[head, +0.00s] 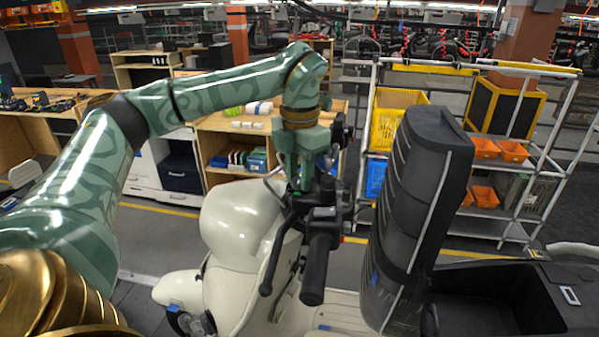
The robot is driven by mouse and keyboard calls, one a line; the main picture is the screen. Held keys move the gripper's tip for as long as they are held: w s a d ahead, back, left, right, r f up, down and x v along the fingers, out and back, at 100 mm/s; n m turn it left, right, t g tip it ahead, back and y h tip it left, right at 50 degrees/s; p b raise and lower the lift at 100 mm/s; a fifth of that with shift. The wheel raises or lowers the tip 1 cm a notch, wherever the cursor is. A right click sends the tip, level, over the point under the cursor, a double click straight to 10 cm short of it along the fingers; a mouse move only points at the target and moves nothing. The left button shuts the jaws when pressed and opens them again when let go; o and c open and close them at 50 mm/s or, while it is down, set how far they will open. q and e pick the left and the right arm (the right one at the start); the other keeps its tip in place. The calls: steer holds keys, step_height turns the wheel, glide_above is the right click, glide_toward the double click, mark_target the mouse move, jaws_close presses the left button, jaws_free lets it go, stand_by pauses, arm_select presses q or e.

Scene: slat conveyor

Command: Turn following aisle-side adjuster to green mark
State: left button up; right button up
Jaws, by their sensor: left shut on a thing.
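A cream scooter (240,220) stands in front of me with its dark handlebar (322,212), lever and black grip pointing toward me. My left gripper (301,186) points down at the handlebar's middle, behind the lever. It is shut on a small part there, which seems to be the adjuster; the fingers and handlebar hide most of it. I cannot make out the green mark. My right gripper is not in view.
A tall black padded seat (415,210) stands upright right of the handlebar, close to it. A black open bin (510,300) is at lower right. Behind are a shelf rack (500,235) with yellow and orange bins and a wooden cabinet (215,140).

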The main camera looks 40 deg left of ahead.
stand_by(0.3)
arm_select(q)
steer(key=o, duration=1)
steer(key=shift+c, duration=0.2)
steer(key=shift+r, duration=0.1)
step_height(320, 180, up, 16)
